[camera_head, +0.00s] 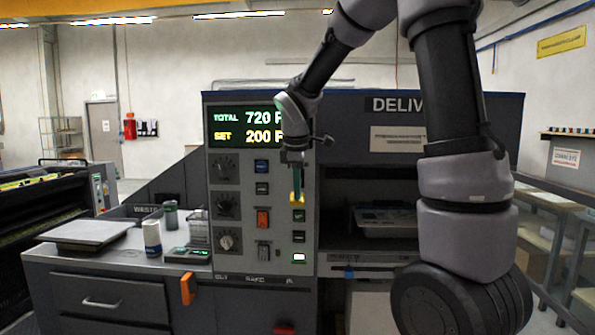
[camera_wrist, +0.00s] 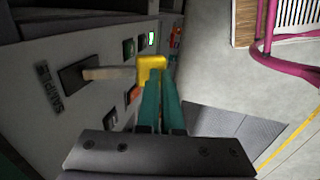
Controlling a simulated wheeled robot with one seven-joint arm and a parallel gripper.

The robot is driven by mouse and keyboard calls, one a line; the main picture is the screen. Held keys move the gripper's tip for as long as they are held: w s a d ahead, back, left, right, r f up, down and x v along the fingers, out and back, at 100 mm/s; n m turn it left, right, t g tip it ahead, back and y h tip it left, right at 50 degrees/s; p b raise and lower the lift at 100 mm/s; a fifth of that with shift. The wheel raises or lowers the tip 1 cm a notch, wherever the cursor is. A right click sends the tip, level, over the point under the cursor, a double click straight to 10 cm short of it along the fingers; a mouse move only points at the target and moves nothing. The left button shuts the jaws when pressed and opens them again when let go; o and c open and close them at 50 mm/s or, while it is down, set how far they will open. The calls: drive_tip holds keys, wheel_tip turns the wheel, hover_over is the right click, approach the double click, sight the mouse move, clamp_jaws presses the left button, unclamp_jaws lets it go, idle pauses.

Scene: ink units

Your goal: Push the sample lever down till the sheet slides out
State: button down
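The sample lever is a pale stem (camera_wrist: 110,73) with a yellow knob (camera_wrist: 152,64). It sticks out of a black slot beside the label SAMPLE on the grey console face. In the head view the yellow knob (camera_head: 296,198) shows just below my fingertips. My gripper (camera_head: 297,190) points down in front of the panel. Its two teal fingers (camera_wrist: 158,82) lie close together, shut, with their tips at the knob and hiding part of it. I cannot tell whether they touch it. No sheet can be made out.
The console panel (camera_head: 262,215) carries several knobs, buttons and a display (camera_head: 245,126) reading TOTAL 720 and SET 200. A dark delivery opening (camera_head: 375,195) lies to its right. A side counter (camera_head: 110,255) at left holds a cup (camera_head: 152,237) and other items.

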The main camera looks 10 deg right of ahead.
drive_tip(key=shift+f, duration=0.5)
drive_tip(key=shift+s+f, duration=0.15)
drive_tip(key=shift+f, duration=0.05)
drive_tip(key=s+a+r, duration=0.2)
drive_tip(key=s+r, duration=0.5)
drive_tip(key=r, duration=0.5)
drive_tip(key=shift+s+a, duration=0.25)
drive_tip(key=s+d+m+t+y, duration=0.1)
drive_tip(key=s+d+m+t, duration=0.1)
drive_tip(key=s+d+m, duration=0.2)
drive_tip(key=s+d+m+t+y, duration=0.2)
drive_tip(key=s+d+m, duration=0.3)
drive_tip(key=s+m, duration=0.6)
drive_tip(key=m, duration=0.3)
drive_tip(key=shift+s+f+m, duration=0.2)
drive_tip(key=shift+f+m, duration=0.05)
drive_tip(key=shift+m, duration=0.05)
